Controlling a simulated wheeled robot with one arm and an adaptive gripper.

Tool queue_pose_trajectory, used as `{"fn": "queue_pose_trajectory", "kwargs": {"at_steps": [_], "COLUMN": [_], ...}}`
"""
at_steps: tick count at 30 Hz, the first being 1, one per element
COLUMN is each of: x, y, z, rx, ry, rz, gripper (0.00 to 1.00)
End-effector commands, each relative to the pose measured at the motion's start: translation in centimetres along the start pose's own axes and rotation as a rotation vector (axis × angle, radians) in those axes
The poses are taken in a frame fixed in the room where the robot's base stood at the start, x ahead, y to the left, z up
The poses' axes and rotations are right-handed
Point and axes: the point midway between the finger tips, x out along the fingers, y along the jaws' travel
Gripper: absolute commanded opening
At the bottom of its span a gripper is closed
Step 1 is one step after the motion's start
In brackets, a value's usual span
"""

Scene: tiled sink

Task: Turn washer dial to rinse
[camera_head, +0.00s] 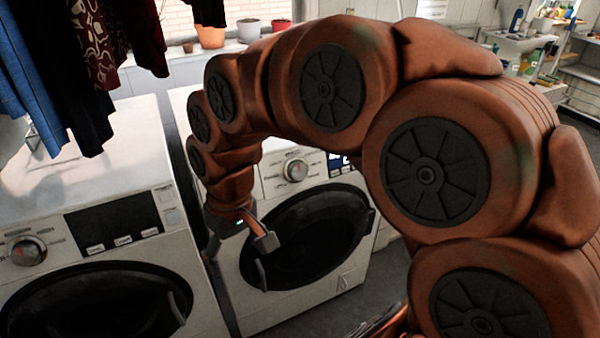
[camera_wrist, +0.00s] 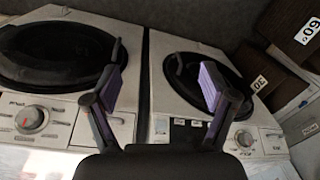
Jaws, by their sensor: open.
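Two white front-loading machines stand side by side, each with a round control dial. In the head view, the left machine (camera_head: 95,165) has a dial (camera_head: 28,250) at its left, with a red mark. The right machine's dial (camera_head: 296,170) is silver with a pale ring. My gripper (camera_head: 238,266) hangs open in front of the right machine's dark round door (camera_head: 310,235), lower than its dial and left of it. In the wrist view, the open fingers (camera_wrist: 150,68) have nothing between them. That view shows one dial (camera_wrist: 30,119) at left and another (camera_wrist: 244,139) at right. Dial lettering is too small to read.
Clothes (camera_head: 75,60) hang over the left machine. Shelves with bottles (camera_head: 540,50) are at the back right. Numbered dark boxes (camera_wrist: 290,30) show at the wrist view's right. Grey floor is clear before the right machine.

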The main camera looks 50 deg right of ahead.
Motion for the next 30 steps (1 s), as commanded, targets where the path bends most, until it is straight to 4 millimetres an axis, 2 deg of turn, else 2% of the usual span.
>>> {"fn": "queue_pose_trajectory", "kwargs": {"at_steps": [1,5,6,8,11,12,15,18,21,25,30], "x": [0.2,-0.4,-0.6,-0.6,-0.5,-0.5,0.0,0.5,0.9,1.2,1.8], "y": [1.4,5.6,7.4,10.1,15.5,17.9,23.6,28.5,32.0,34.3,34.8], "z": [-2.4,-7.7,-9.2,-11.1,-13.6,-14.3,-15.3,-15.4,-15.1,-14.6,-14.8], "rx": [0.02,0.072,0.095,0.133,0.207,0.24,0.323,0.394,0.447,0.481,0.487], "ry": [0.036,0.131,0.161,0.2,0.265,0.292,0.342,0.379,0.404,0.418,0.419], "rz": [-0.015,-0.039,-0.042,-0.048,-0.05,-0.048,-0.038,-0.022,-0.006,0.004,0.007], "gripper": [0.84,0.84,0.84,0.84,0.84,0.84,0.84,0.84,0.84,0.84,0.84]}}
